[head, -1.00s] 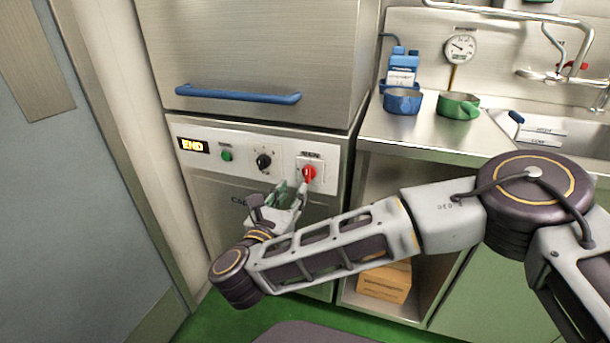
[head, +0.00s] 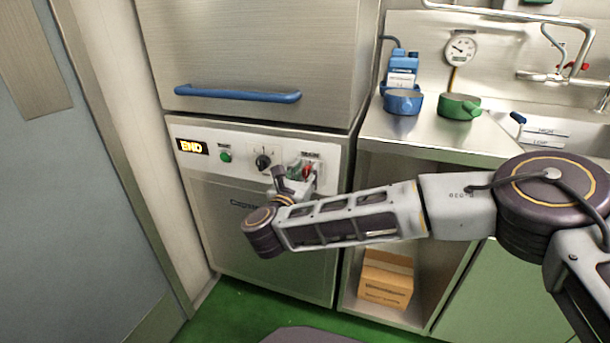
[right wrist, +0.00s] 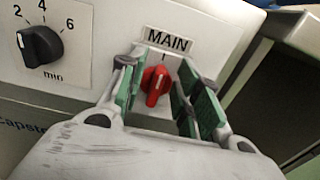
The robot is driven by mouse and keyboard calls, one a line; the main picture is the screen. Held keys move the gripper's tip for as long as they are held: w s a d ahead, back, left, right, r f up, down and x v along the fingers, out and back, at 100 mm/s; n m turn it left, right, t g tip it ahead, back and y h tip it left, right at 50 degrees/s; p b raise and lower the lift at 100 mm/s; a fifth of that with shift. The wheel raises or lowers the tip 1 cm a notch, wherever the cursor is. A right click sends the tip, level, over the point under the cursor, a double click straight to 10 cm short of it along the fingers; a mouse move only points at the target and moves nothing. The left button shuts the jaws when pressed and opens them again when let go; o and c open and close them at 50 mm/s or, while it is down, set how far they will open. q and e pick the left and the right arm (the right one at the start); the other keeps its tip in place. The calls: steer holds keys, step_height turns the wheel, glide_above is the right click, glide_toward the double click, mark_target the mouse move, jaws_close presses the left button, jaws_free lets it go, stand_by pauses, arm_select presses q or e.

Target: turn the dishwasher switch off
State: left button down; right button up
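The dishwasher (head: 262,235) stands at the left with its control panel below the hood. Its red MAIN switch (right wrist: 157,84) shows in the right wrist view, its handle close to upright and leaning slightly. In the head view the switch (head: 307,170) is partly covered by my right gripper (head: 302,171). In the right wrist view my right gripper (right wrist: 165,88) is open, with its green-padded fingers on either side of the red handle and gaps between. My left gripper is not in view.
The panel also holds a lit END display (head: 192,147), a green button (head: 225,156) and a black timer knob (right wrist: 40,46). A blue hood handle (head: 237,95) is above. Blue (head: 403,101) and green (head: 459,106) pans stand on the counter.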

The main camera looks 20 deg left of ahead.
steer(key=shift+c, duration=0.3)
jaws_close()
steer(key=shift+n, duration=0.4)
steer(key=n, duration=0.4)
steer(key=a+n, duration=0.1)
steer(key=n, duration=0.3)
steer(key=f+n, duration=0.1)
steer(key=n, duration=0.2)
steer(key=shift+a+n, duration=0.4)
steer(key=n, duration=0.2)
steer(key=f+n, duration=0.1)
steer(key=n, duration=0.2)
steer(key=shift+a, duration=0.1)
steer(key=shift+n, duration=0.3)
